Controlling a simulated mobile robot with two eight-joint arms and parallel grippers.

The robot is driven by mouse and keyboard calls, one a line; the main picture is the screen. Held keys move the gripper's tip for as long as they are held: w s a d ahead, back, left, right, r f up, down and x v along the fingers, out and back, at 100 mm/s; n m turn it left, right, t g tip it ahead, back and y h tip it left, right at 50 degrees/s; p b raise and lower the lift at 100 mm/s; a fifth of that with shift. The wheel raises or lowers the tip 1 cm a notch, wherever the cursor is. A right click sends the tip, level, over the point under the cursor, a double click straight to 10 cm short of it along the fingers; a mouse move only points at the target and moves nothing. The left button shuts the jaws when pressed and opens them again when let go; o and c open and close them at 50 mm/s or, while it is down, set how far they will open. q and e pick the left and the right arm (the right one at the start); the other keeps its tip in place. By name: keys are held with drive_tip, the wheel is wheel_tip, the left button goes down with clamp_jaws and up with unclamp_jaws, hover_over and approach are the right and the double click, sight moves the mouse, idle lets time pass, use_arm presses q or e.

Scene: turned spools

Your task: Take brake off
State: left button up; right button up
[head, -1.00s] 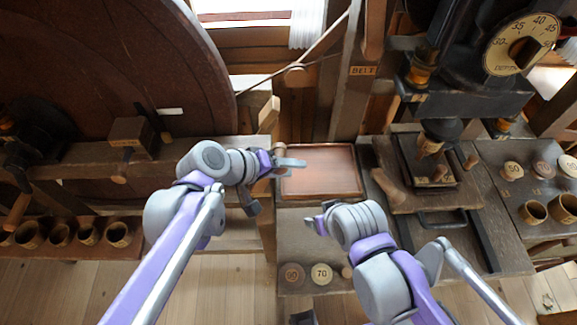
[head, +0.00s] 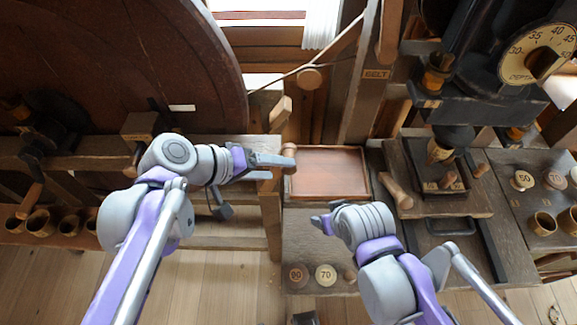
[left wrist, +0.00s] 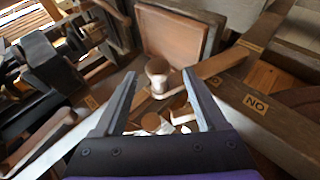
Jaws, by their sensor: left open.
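In the left wrist view a rounded wooden knob (left wrist: 157,68) stands between my left gripper's open fingers (left wrist: 158,78), with space on both sides. I cannot tell whether it is the brake handle. In the head view the same gripper (head: 290,160) reaches right from the left arm, its tips beside a wooden knob (head: 290,150) at the left edge of the reddish tray. A small label (left wrist: 255,103) reading "NO" as pictured is on a beam in the left wrist view. My right gripper (head: 321,223) is in front of the tray; its jaws are too small to read.
The reddish tray (head: 330,172) lies empty on the bench. A large dark wheel (head: 110,60) is on the left. A machine with a dial (head: 540,55) stands at the right, near round weights marked 50 and 70. Wooden cups (head: 68,225) sit at lower left.

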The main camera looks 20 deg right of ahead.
use_arm(q)
drive_tip(key=shift+v, duration=1.4)
drive_tip(key=shift+d, duration=0.1)
drive_tip(key=s+a+f+t+y, duration=0.1)
drive_tip(key=s+a+f+y, duration=0.1)
drive_tip(key=a+f, duration=0.3)
drive_tip(key=s+a+f+t+y, duration=0.1)
drive_tip(key=s+a+f+y, duration=0.2)
drive_tip(key=a, duration=0.6)
drive_tip(key=s+a+f+n+t+y, duration=0.1)
drive_tip(key=s+a+f+y, duration=0.1)
drive_tip(key=a+f+y, duration=0.2)
drive_tip(key=a+f, duration=0.2)
drive_tip(key=a, duration=0.2)
drive_tip(key=shift+s+f+y, duration=0.2)
drive_tip(key=shift+f+y, duration=0.1)
drive_tip(key=shift+f, duration=0.05)
